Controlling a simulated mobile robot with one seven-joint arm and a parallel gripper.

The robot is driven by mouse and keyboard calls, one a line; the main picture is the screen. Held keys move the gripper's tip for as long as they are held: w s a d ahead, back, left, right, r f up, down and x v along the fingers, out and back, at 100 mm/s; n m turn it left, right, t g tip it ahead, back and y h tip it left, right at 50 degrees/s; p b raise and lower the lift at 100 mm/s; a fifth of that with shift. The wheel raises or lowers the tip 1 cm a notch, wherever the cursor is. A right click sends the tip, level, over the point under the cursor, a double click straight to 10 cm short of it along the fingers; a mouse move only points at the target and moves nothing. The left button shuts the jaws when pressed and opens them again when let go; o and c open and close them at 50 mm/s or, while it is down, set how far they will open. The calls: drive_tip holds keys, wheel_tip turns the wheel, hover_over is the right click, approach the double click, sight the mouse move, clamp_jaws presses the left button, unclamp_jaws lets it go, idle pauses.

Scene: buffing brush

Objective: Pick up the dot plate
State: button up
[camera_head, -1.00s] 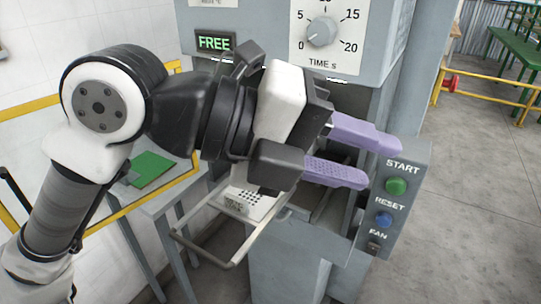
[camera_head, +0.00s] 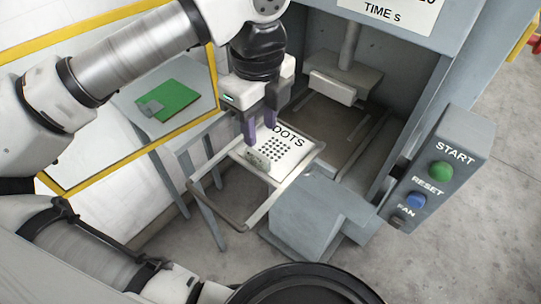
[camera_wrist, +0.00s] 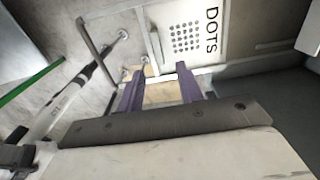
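The dot plate (camera_head: 300,150) is a white plate marked DOTS with a grid of black dots. It lies on the pulled-out wire-framed tray (camera_head: 213,207) in front of the machine. A small pale block (camera_head: 257,160) sits at its left end. In the wrist view the plate (camera_wrist: 207,17) is at the top, beyond the fingers. My gripper (camera_head: 260,136) points down above the plate's left part, purple fingers apart. In the wrist view my gripper (camera_wrist: 160,82) has a beige piece (camera_wrist: 160,94) showing between the fingers; I cannot tell whether they touch it.
The grey machine's chamber (camera_head: 340,115) is open behind the tray, with a pale pad above. A control box (camera_head: 440,170) with START, RESET and FAN buttons stands at right. A green board (camera_head: 172,98) lies on a side table at left, behind a yellow frame.

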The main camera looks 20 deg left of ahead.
sight(257, 154)
drive_tip(key=f, duration=0.2)
drive_tip(key=f+b, duration=0.1)
drive_tip(key=f, duration=0.2)
drive_tip(key=f+b, duration=0.1)
drive_tip(key=f, duration=0.1)
drive_tip(key=shift+a+f, duration=0.2)
drive_tip(key=shift+a, duration=0.2)
clamp_jaws()
